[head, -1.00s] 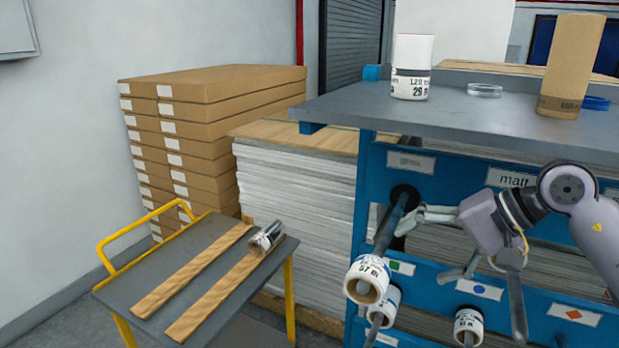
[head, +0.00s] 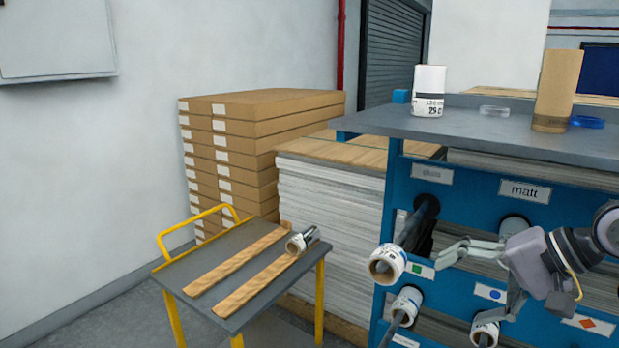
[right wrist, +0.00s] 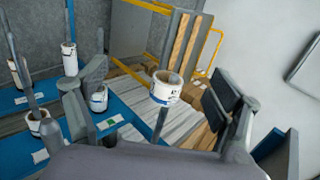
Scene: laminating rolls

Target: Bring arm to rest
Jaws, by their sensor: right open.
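My right gripper (head: 466,285) is open and empty in front of the blue rack (head: 398,178). It is just right of a white roll (head: 387,264) on the end of the dark rod under the "gloss" label (head: 432,174). In the right wrist view the open fingers (right wrist: 155,100) stand either side of that roll (right wrist: 166,88), which appears beyond them; no contact shows. My left gripper is not in view.
More rolls sit on lower rods (head: 406,305). A white roll (head: 428,91) and a brown roll (head: 556,90) stand on the rack's grey top. A yellow-handled cart (head: 200,262) at left holds a silvery roll (head: 301,240) against wooden strips. Cardboard boxes (head: 262,150) are stacked behind.

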